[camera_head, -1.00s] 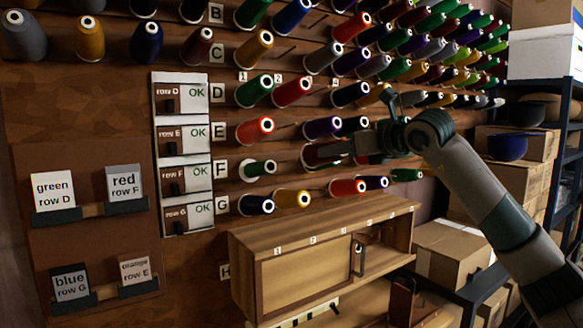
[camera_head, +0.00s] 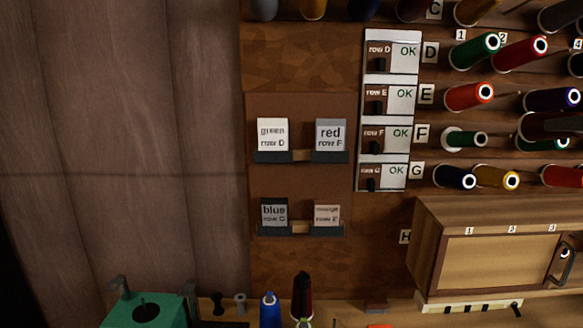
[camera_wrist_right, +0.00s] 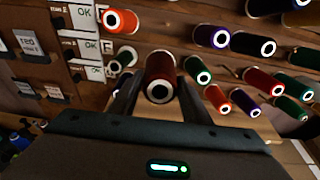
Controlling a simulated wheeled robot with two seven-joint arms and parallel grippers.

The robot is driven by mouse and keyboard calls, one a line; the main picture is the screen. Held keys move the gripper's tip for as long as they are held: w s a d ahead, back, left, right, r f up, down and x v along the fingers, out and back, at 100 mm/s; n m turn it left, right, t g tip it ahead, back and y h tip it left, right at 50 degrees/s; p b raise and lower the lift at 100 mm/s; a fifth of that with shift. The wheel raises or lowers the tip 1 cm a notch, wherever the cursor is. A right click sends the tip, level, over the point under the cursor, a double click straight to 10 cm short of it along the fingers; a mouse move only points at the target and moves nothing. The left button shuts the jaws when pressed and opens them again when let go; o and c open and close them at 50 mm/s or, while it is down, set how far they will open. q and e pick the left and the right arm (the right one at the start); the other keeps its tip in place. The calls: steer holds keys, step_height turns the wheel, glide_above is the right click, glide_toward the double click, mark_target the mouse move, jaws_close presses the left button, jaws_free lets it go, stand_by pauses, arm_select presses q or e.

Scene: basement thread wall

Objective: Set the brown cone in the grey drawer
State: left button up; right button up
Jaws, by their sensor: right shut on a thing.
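The brown cone (camera_wrist_right: 160,66) is between the two fingers of my right gripper (camera_wrist_right: 158,88) in the right wrist view, its end facing the camera. The fingers are shut on it. In the head view the dark brown cone (camera_head: 541,125) shows at the right edge, in front of the thread wall between rows E and F. I cannot make out a grey drawer in either view. My left gripper is not in view.
Thread cones on pegs crowd the wall around the right gripper, such as a red one (camera_head: 468,96). A wooden cabinet (camera_head: 430,240) juts out below.

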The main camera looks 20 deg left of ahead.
steer(key=s+a+f+n+g+y+p, duration=0.25)
steer(key=s+a+f, duration=0.2)
steer(key=f, duration=0.55)
steer(key=s+a+f+n+g+y+p, duration=0.1)
steer(key=s+a+f+n+y, duration=0.15)
steer(key=a+f, duration=0.55)
arm_select(q)
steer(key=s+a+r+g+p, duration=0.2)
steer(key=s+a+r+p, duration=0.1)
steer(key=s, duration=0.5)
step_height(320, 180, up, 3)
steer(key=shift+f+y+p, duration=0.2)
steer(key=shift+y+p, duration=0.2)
steer(key=shift+p, duration=0.25)
arm_select(e)
steer(key=s+d+f+g+y, duration=0.1)
steer(key=s+d+f, duration=0.1)
steer(key=s+f, duration=0.6)
steer(key=s+d+f+n, duration=0.1)
steer(key=s+f, duration=0.7)
steer(key=s, duration=0.6)
steer(key=shift+d+f+n+g+y, duration=0.3)
steer(key=shift+d+f+g+y, duration=0.05)
steer(key=shift+d+f+y, duration=0.05)
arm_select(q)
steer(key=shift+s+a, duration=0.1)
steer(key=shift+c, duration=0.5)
arm_select(e)
steer(key=shift+w, duration=0.1)
